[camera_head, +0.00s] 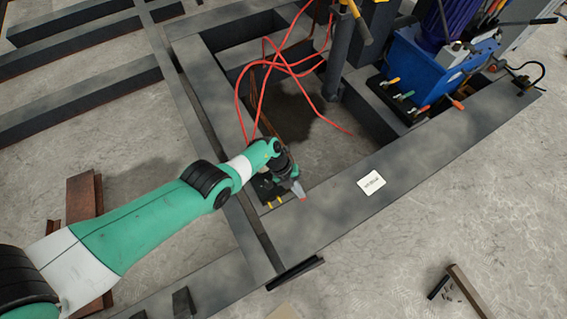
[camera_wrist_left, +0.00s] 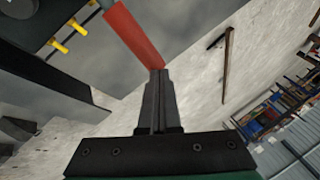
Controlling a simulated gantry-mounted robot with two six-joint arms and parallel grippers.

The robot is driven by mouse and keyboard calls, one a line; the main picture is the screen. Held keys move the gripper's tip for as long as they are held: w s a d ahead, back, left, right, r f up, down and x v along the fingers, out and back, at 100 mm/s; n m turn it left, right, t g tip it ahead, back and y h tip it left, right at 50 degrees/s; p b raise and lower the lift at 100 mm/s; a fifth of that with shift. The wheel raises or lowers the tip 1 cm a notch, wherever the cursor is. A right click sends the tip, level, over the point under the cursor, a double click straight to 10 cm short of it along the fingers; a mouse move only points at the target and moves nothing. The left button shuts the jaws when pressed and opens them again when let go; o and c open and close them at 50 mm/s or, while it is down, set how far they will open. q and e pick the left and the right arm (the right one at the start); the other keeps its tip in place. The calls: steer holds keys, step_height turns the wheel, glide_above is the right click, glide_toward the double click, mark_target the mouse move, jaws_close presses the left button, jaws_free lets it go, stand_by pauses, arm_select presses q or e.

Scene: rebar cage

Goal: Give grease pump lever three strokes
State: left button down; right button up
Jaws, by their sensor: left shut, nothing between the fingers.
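The grease pump (camera_head: 266,190) is a small dark block with yellow fittings on the steel frame, partly hidden by my left arm. Its yellow fittings (camera_wrist_left: 60,46) also show at the upper left of the left wrist view. The pump lever's red grip (camera_wrist_left: 134,36) slants down from the top of that view, its end at my fingertips. The red end (camera_head: 301,196) shows small in the head view. My left gripper (camera_wrist_left: 158,74) is shut and empty, its tips at the grip's end. I cannot tell whether they touch it. My right gripper is out of view.
The grey steel frame (camera_head: 330,205) surrounds an open floor area, with a white label (camera_head: 371,183) on its front beam. Red hoses (camera_head: 270,70) loop above the opening. A blue power unit (camera_head: 425,68) with levers stands at the upper right. A brown bar (camera_head: 466,290) lies at the lower right.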

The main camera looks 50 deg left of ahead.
arm_select(q)
steer(key=shift+d+f+b, duration=0.1)
steer(key=shift+f+b, duration=0.25)
steer(key=shift+f, duration=0.1)
steer(key=shift+a+r+p, duration=0.2)
steer(key=shift+r+p, duration=0.2)
steer(key=shift+r, duration=0.15)
steer(key=w+a+r+p, duration=0.1)
steer(key=a+r+p, duration=0.4)
steer(key=r, duration=0.5)
steer(key=shift+w+a+r, duration=0.2)
steer(key=shift+a, duration=0.6)
